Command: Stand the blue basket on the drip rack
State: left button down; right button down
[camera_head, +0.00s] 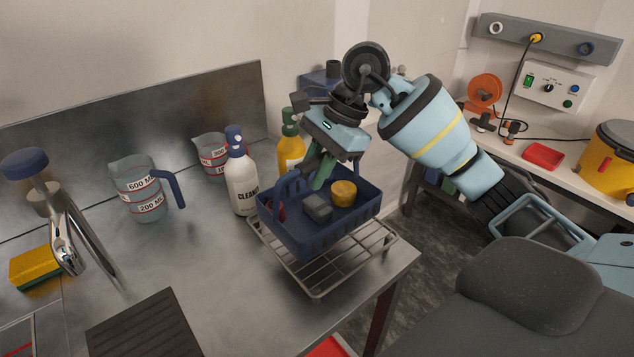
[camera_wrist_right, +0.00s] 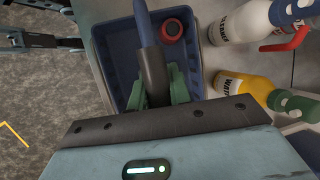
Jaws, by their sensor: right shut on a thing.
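The blue basket (camera_head: 302,238) is over the wire drip rack (camera_head: 318,294) at the right end of the steel counter. It looks roughly level; I cannot tell whether its base touches the rack wires. My right gripper (camera_head: 322,170) reaches down from above and is shut on the basket's handle. In the right wrist view, its green fingers (camera_wrist_right: 158,88) close around the handle (camera_wrist_right: 147,28), with the basket (camera_wrist_right: 108,45) below. In the basket are a yellow round piece (camera_head: 344,192), a grey block (camera_head: 317,206) and a red item (camera_wrist_right: 171,30). My left gripper is not in view.
A white cleaner bottle (camera_head: 242,182) and a yellow bottle (camera_head: 291,150) stand close behind the basket. Measuring jugs (camera_head: 138,190), a tap (camera_head: 62,235) and a sponge (camera_head: 36,267) are farther left. The counter's right edge (camera_head: 400,276) is close to the rack. The counter's middle is clear.

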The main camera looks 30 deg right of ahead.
jog(key=shift+w+d+f, duration=0.1)
jog(key=shift+d+f, duration=0.1)
jog(key=shift+d, duration=0.1)
notch_tip(320, 180, down, 2)
jog(key=shift+f, duration=0.55)
jog(key=c, duration=1.8)
grip_release()
jog(key=shift+f, duration=0.2)
jog(key=o, duration=0.5)
jog(key=shift+r, duration=0.1)
jog(key=shift+r, duration=0.15)
jog(key=v, duration=1.1)
jog(key=shift+d+r, duration=0.15)
jog(key=shift+r, duration=0.25)
